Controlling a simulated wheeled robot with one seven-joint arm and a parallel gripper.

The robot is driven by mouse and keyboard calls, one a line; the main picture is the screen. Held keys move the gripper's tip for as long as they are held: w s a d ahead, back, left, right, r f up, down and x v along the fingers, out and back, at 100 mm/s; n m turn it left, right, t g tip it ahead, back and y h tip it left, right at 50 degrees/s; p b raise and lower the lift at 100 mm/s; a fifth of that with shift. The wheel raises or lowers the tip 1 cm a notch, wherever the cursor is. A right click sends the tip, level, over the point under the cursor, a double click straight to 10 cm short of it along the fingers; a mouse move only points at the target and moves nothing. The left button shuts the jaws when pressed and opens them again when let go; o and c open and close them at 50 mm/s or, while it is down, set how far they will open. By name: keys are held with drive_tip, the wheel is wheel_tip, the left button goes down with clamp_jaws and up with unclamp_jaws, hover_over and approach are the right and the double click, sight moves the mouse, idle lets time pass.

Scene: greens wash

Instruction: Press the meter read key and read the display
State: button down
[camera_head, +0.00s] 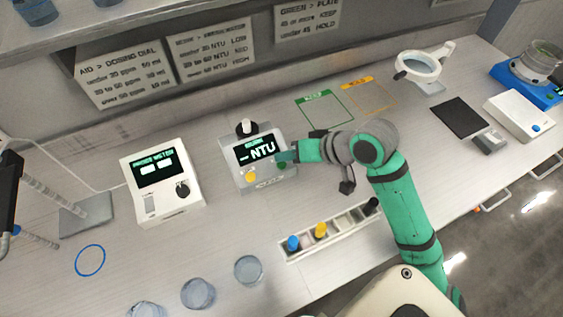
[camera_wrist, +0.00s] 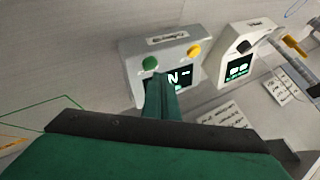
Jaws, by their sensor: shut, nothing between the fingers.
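The turbidity meter (camera_head: 240,170) is a grey box with a black display (camera_head: 259,150) reading "– NTU" under a small green line that is hard to read. It has a yellow key (camera_head: 251,176) and a green key (camera_wrist: 150,63) on its front.
A rack (camera_head: 335,232) with blue, yellow and black-topped items lies in front. Clear beakers (camera_head: 248,270) stand near the front edge. Green (camera_head: 323,109) and orange outlined areas lie behind my arm; a magnifier (camera_head: 418,68) stands beyond.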

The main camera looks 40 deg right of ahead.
sight(286, 166)
drive_tip(key=shift+r, duration=0.15)
drive_tip(key=shift+r, duration=2.45)
idle(0.8)
